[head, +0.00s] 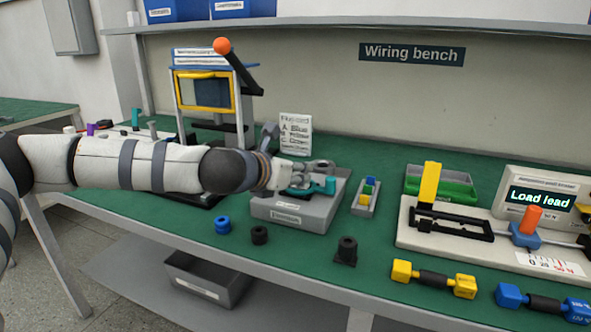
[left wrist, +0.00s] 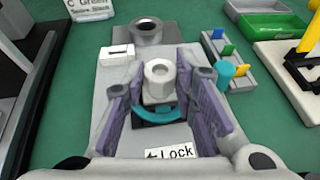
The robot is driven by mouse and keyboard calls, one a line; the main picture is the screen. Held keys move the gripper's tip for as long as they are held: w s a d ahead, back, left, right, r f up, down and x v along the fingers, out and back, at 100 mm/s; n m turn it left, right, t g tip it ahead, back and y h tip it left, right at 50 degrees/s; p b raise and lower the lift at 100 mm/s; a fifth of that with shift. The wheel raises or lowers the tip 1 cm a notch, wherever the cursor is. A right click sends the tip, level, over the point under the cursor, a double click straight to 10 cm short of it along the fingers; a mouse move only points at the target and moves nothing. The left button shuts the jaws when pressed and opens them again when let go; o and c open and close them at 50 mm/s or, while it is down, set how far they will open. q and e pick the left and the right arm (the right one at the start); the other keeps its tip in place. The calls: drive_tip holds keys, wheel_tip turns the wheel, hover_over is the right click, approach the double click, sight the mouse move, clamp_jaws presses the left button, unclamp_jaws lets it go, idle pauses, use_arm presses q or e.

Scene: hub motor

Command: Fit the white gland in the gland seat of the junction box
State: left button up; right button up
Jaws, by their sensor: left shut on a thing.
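The white gland (left wrist: 160,80), with a hex-shaped body and a round hole on top, is between the fingertips of my left gripper (left wrist: 160,88). The gripper is shut on it, over the grey junction box (head: 290,214). A dark fitting with a teal curved lever (left wrist: 160,113) is directly below the gland, beside a "Lock" label with an arrow. I cannot tell whether the gland touches this fitting or sits in it. In the head view, my left gripper (head: 294,181) hides the gland, and a teal lever end (head: 320,186) shows beside it. My right gripper is not in view.
A grey round fitting (left wrist: 148,29) is at the box's far end. A block with colored levers (head: 366,196) stands to the right. A blue part (head: 222,225) and black parts (head: 259,235) lie in front. A fixture (head: 450,230) and green bin (head: 440,184) are farther right.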

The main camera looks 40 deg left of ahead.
use_arm(q)
drive_tip(key=shift+f, duration=0.3)
drive_tip(key=o, duration=1.1)
drive_tip(key=shift+o, duration=0.2)
drive_tip(key=a+v, duration=0.1)
drive_tip(key=v, duration=1.1)
drive_tip(key=shift+d, duration=0.45)
